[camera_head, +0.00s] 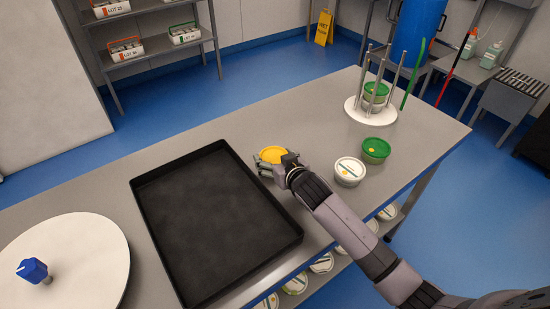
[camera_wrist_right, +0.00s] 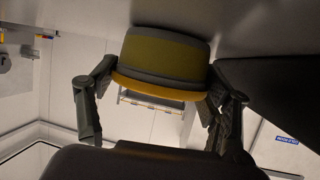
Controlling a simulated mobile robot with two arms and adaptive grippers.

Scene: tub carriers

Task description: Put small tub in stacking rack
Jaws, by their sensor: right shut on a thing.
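A small tub with a yellow lid (camera_head: 272,155) is between the fingers of my right gripper (camera_head: 277,166), just right of the black tray. In the right wrist view the tub (camera_wrist_right: 165,55) fills the space between both fingers of the gripper (camera_wrist_right: 158,97). I cannot tell whether its base touches the table. The stacking rack (camera_head: 356,113) has a round white base and upright metal rods at the table's far right. Green-lidded tubs (camera_head: 376,91) are stacked inside the rods. My left gripper is not in view.
A white-lidded tub (camera_head: 349,171) and a green-lidded tub (camera_head: 376,150) stand right of my gripper, in front of the rack. The black tray (camera_head: 284,248) takes up mid-table. A white disc (camera_head: 100,255) is at left. Several tubs sit on the shelf below.

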